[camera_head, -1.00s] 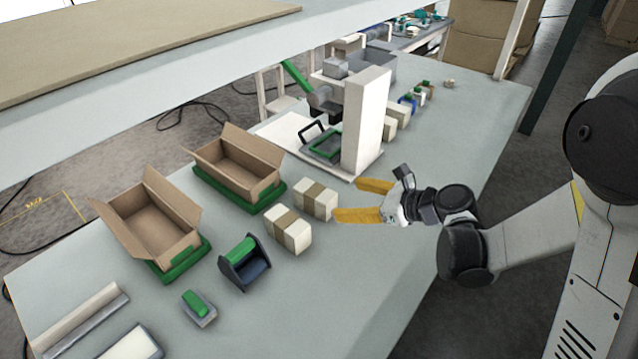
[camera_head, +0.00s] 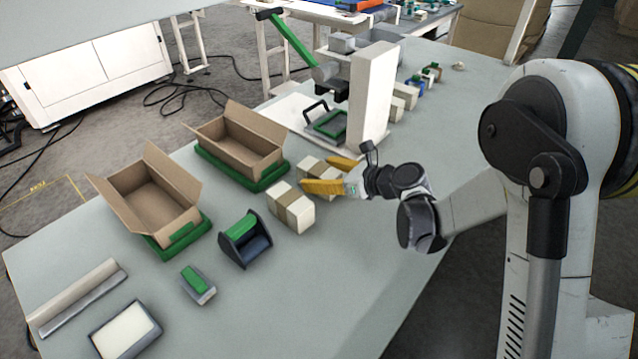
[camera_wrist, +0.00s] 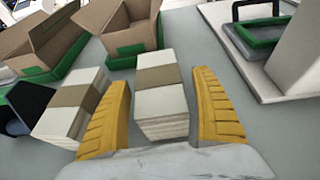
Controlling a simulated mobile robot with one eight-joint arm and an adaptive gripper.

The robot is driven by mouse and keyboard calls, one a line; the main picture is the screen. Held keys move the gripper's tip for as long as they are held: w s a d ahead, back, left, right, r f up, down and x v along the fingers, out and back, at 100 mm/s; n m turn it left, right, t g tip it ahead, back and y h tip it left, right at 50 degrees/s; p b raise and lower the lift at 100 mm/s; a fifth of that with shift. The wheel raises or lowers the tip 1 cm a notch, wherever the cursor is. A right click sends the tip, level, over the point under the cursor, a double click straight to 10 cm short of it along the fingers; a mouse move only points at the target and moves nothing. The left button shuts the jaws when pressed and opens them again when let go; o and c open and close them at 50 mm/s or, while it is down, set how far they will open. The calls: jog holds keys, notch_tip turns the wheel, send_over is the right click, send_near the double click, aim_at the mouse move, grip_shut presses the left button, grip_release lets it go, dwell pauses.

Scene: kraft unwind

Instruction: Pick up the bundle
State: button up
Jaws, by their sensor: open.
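Two white bundles with brown paper bands lie side by side on the grey table. The nearer bundle (camera_head: 291,208) shows whole in the head view and at the left in the wrist view (camera_wrist: 72,108). The farther bundle (camera_head: 311,169) is partly hidden behind my gripper in the head view. In the wrist view this farther bundle (camera_wrist: 161,101) lies between my two yellow fingers, with a gap on the right side. My gripper (camera_head: 333,174) is open, its fingers pointing toward the bundles. I cannot tell whether the left finger touches either bundle.
Two open cardboard boxes (camera_head: 150,200) (camera_head: 240,143) stand on green trays behind the bundles. A tape dispenser (camera_head: 245,240) stands at front left of the bundles. A white upright post (camera_head: 371,95) rises behind my gripper. The table's right front area is clear.

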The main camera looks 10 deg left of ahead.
jog(key=shift+a, duration=0.15)
jog(key=c, duration=1.3)
jog(key=shift+c, duration=0.2)
jog(key=shift+r, duration=0.1)
